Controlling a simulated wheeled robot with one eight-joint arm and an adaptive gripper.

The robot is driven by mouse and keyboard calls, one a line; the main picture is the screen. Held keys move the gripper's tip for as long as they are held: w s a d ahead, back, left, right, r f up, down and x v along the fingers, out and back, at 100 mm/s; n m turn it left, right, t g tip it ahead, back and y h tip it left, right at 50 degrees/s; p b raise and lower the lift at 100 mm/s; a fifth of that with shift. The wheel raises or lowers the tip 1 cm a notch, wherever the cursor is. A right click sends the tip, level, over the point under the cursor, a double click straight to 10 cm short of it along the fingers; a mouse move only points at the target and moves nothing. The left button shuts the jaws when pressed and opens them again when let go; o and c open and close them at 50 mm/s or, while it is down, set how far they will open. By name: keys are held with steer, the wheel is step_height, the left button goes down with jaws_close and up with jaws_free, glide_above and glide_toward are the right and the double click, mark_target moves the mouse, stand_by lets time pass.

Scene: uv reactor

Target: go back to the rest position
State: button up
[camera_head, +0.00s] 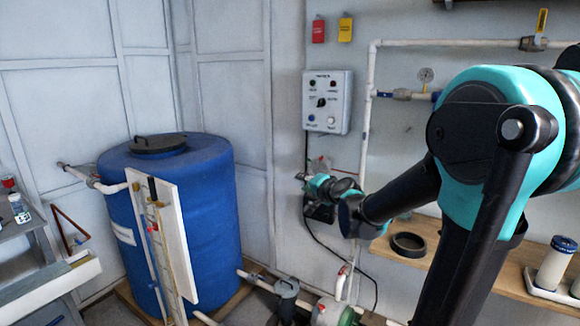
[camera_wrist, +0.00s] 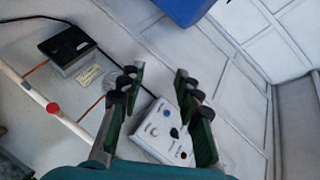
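My arm reaches from the right of the head view toward the wall. My gripper (camera_head: 303,177) is small and far off there, below the grey control box (camera_head: 328,102) and to the right of the blue tank. In the wrist view my gripper (camera_wrist: 160,78) shows two green and black fingers well apart, with nothing between them. The control box (camera_wrist: 153,143) with its knobs shows behind and between the fingers, apart from them as far as I can tell. My gripper holds nothing.
The blue tank (camera_head: 208,205) stands left. A black wall box (camera_head: 320,211) is close beneath my gripper. White pipes (camera_head: 366,120) run up the wall at its right. A wooden shelf (camera_head: 450,262) with a black ring (camera_head: 408,245) lies under my arm.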

steer(key=s+d+f+n+g+h, duration=0.2)
steer(key=s+d+f+g, duration=0.1)
steer(key=s+f, duration=0.4)
steer(key=s+d+f+n+g+h, duration=0.2)
steer(key=s+d+f, duration=0.4)
steer(key=s, duration=0.7)
steer(key=s+d+f+n+g+h, duration=0.2)
steer(key=s+d+f+n+g, duration=0.1)
steer(key=s+f, duration=0.7)
steer(key=shift+d+n+g, duration=0.3)
steer(key=shift+d+g, duration=0.5)
steer(key=shift+d, duration=0.25)
steer(key=shift+f, duration=0.1)
